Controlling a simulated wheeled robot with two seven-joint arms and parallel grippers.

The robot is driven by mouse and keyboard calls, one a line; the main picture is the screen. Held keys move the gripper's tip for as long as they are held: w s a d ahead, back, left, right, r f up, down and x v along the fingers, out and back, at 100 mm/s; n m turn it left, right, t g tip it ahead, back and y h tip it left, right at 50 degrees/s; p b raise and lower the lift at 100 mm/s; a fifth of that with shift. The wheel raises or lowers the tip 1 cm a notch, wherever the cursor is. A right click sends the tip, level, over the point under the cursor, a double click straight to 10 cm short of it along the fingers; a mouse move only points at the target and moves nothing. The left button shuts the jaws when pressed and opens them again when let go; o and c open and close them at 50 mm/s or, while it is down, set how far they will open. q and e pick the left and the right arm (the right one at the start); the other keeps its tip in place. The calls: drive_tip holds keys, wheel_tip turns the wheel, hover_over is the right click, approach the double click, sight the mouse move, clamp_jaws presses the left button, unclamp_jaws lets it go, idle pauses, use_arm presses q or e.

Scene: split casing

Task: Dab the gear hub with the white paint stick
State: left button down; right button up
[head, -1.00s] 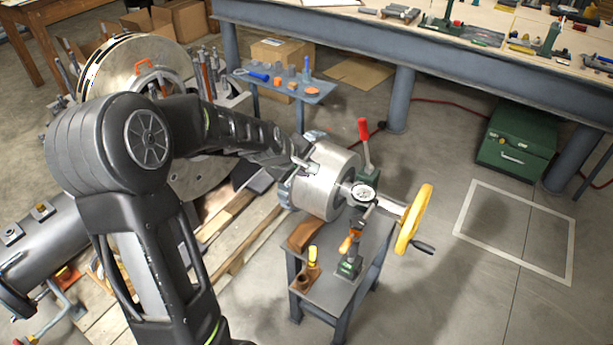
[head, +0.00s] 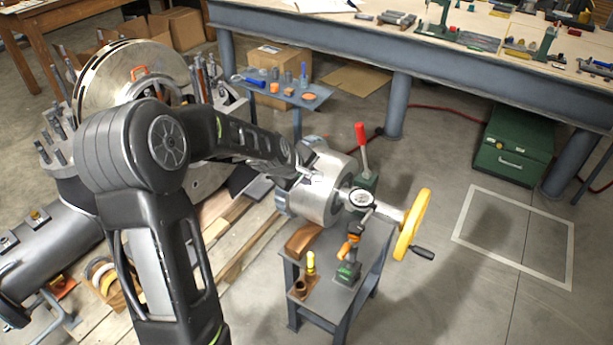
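A silver metal drum with a toothed blue-grey rim (head: 318,200) sits on a shaft above a small grey stand; I take it to be the gear and its hub. My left arm comes in from the left, and my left gripper (head: 306,176) is at the drum's upper left face, overlapping it in the picture. A small pale tip shows at the fingers; it may be the white paint stick, but it is too small to tell. Whether the fingers touch the drum is unclear. My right gripper is out of view.
A dial gauge (head: 361,199) on an orange-jointed holder stands right of the drum. A red-handled lever (head: 362,140) rises behind, and a yellow handwheel (head: 413,225) sticks out right. A brown block (head: 303,239) and a yellow-topped item (head: 311,263) are on the grey stand (head: 325,300).

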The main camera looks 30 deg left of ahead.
use_arm(q)
drive_tip(key=shift+x, duration=0.85)
drive_tip(key=shift+w+f+b, duration=0.35)
drive_tip(key=shift+f+b, duration=0.1)
drive_tip(key=shift+b, duration=0.1)
idle(2.3)
drive_tip(key=shift+s+r, duration=0.1)
drive_tip(key=shift+r, duration=0.05)
drive_tip(key=shift+s+r+p, duration=0.3)
drive_tip(key=shift+r+p, duration=0.05)
drive_tip(key=shift+r, duration=0.1)
drive_tip(key=shift+p+v, duration=0.8)
drive_tip(key=shift+v, duration=1.45)
